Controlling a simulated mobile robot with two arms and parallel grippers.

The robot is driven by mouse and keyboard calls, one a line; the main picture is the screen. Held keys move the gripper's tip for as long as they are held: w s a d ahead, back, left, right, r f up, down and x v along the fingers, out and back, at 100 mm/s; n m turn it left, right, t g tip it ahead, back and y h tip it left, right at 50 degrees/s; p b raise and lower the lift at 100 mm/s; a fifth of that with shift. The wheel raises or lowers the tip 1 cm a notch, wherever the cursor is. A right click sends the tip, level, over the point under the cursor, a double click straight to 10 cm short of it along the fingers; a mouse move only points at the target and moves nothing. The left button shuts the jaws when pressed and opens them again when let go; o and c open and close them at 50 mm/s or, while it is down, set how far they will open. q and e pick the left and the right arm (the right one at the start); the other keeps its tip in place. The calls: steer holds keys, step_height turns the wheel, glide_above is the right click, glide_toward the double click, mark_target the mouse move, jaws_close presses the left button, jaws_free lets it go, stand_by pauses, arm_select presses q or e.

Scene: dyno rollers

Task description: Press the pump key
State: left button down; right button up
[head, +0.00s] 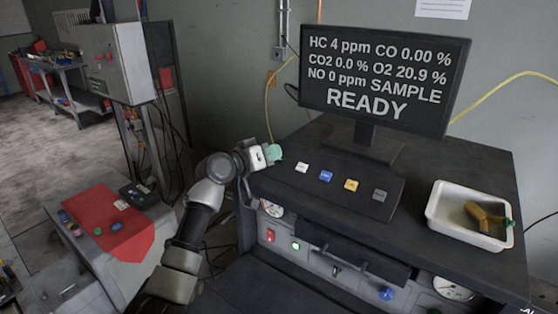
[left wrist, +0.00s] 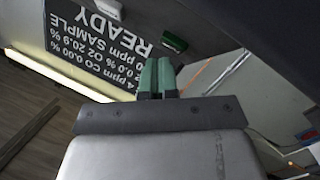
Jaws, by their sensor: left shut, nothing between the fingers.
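A row of keys lies on the dark console in front of the monitor (head: 385,72): white (head: 302,167), blue (head: 326,176), yellow (head: 351,185) and grey (head: 379,195). Their labels are too small to read, so I cannot tell which is the pump key. My left gripper (head: 274,153) is at the left end of this row, its green fingers shut and empty. In the left wrist view, a green key (left wrist: 174,43) lies just beyond the fingertips (left wrist: 157,70), apart from them in the picture; the white key (left wrist: 108,8) is farther left. Contact cannot be told. My right gripper is out of view.
The monitor reads READY and stands behind the keys. A white tray (head: 437,226) with a brass-coloured fitting (head: 486,217) sits at the right. A lower panel with gauges (head: 452,289) and knobs is in front. A side cabinet with a red cloth (head: 95,207) stands left.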

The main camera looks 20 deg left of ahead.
arm_select(q)
steer(key=shift+w+f, duration=0.15)
steer(key=shift+f, duration=0.1)
steer(key=shift+d, duration=0.1)
stand_by(0.3)
steer(key=shift+r, duration=0.1)
steer(key=shift+s+r, duration=0.3)
steer(key=shift+r+p, duration=0.1)
steer(key=shift+p, duration=0.2)
steer(key=shift+s+a+r+p, duration=0.15)
steer(key=shift+a+r+p, duration=0.1)
steer(key=shift+p, duration=0.1)
steer(key=s+r+p, duration=0.1)
steer(key=r+p, duration=0.1)
steer(key=s+a+r+p, duration=0.1)
steer(key=s+p, duration=0.1)
steer(key=shift+s+r, duration=0.15)
steer(key=shift+r, duration=0.25)
